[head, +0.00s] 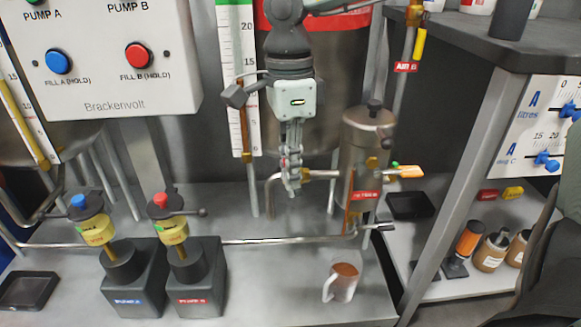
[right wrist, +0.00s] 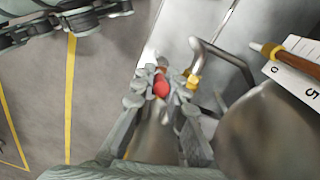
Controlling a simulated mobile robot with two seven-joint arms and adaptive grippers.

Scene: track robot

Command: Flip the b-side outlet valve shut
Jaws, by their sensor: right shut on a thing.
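My right gripper (head: 292,188) reaches down in front of the B-side tank (head: 330,110), at the bent metal outlet pipe (head: 273,192). In the right wrist view, the gripper (right wrist: 161,92) is shut on a small red handle (right wrist: 161,87). The fingers hide most of that handle, so its angle cannot be told. A brass fitting (right wrist: 194,81) sits on the curved outlet pipe (right wrist: 230,56) beside the fingers. In the head view the handle is hidden behind the fingers. My left gripper is not in view.
A metal canister (head: 366,140) with an orange-tipped lever (head: 408,171) stands close right of the gripper. A mug (head: 342,281) of brown liquid stands below. Pump A (head: 130,287) and pump B (head: 197,287) stand front left under the control panel (head: 100,60).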

